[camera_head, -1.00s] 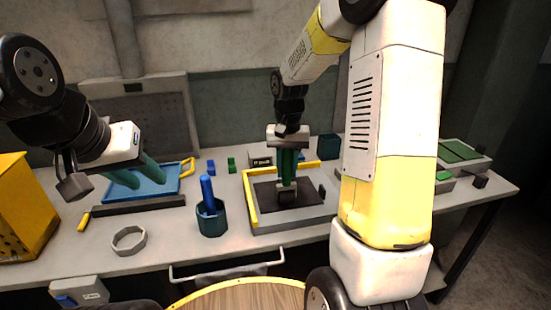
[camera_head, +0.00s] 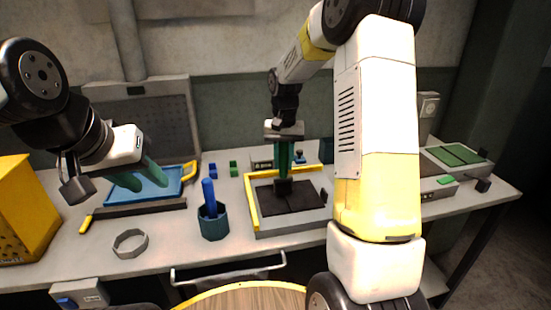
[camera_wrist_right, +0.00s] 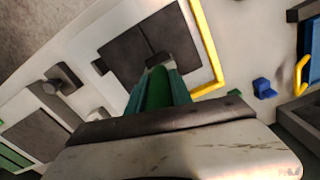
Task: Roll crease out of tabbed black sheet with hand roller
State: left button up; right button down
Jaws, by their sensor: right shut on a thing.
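The black sheet (camera_head: 298,200) lies flat on a pale grey bed with a yellow edge (camera_head: 252,205); it also shows in the right wrist view (camera_wrist_right: 125,60). My right gripper (camera_head: 284,172) points down over the sheet's far left part. Its green fingers are shut on a small dark thing, which looks like the hand roller (camera_head: 283,187) and appears at or just above the sheet. In the right wrist view the fingers (camera_wrist_right: 160,88) hide most of it. My left gripper (camera_head: 138,178) is open and empty above the blue tray (camera_head: 160,187).
A dark teal cup (camera_head: 213,225) with a blue-handled tool stands left of the bed. A grey ring (camera_head: 130,243) lies at the front left. Small blue and green blocks (camera_head: 233,169) sit behind. A box with green pads (camera_head: 457,155) is at the right.

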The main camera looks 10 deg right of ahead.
jog(key=shift+w, duration=1.45)
jog(key=shift+s, duration=4.5)
jog(key=shift+w, duration=4.55)
jog(key=shift+r, duration=0.15)
notch_tip(320, 180, up, 8)
